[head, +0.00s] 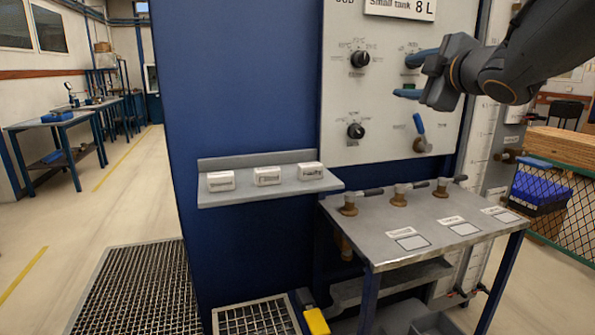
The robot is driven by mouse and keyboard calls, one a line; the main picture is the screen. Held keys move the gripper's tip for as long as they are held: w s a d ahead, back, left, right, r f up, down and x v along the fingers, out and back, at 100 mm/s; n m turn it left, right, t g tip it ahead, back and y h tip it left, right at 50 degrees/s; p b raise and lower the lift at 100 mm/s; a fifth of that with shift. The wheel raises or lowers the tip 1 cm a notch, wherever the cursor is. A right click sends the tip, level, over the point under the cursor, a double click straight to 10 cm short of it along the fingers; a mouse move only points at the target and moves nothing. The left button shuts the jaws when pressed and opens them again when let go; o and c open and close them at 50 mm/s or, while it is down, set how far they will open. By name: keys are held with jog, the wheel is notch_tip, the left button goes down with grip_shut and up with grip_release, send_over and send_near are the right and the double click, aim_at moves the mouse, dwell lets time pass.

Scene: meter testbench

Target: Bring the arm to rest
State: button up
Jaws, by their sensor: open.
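My gripper (408,76) is at the upper right, in front of the pale control panel (385,120). Its two blue fingers point left and stand apart, with nothing between them. The fingers overlap the area of the upper right knob (411,72), which is partly hidden; I cannot tell whether they touch it. My dark grey arm reaches in from the upper right corner. Two black knobs (360,59) and (356,131) sit on the panel's left side. A blue-handled valve (420,132) is below the gripper, its handle tilted up to the left.
A shelf (262,192) on the blue cabinet holds three white labelled blocks (267,176). A grey bench (385,240) with several brass valves (399,196) stands below the panel. A mesh fence (560,205) is at the right. Floor at the left is open, with a grating (135,290).

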jog(key=s+d+f+m+g+h, duration=0.1)
jog(key=s+f+m+g+h, duration=0.15)
jog(key=f, duration=0.55)
jog(key=s+d+f+m+g+h+p, duration=0.1)
jog(key=f+m+g, duration=0.1)
jog(key=f+m, duration=0.35)
jog(key=s+f+m+g+h, duration=0.1)
jog(key=s+f+m+g, duration=0.1)
jog(key=f, duration=0.8)
jog(key=s+a+f+m+g, duration=0.3)
jog(key=s+f+g, duration=0.2)
jog(key=s+f, duration=0.3)
jog(key=s+a+f+m+g+y+p, duration=0.1)
jog(key=s+a+f+m+g, duration=0.2)
jog(key=s+f, duration=0.5)
jog(key=s+a+g, duration=0.1)
jog(key=s+g, duration=0.1)
jog(key=s, duration=0.5)
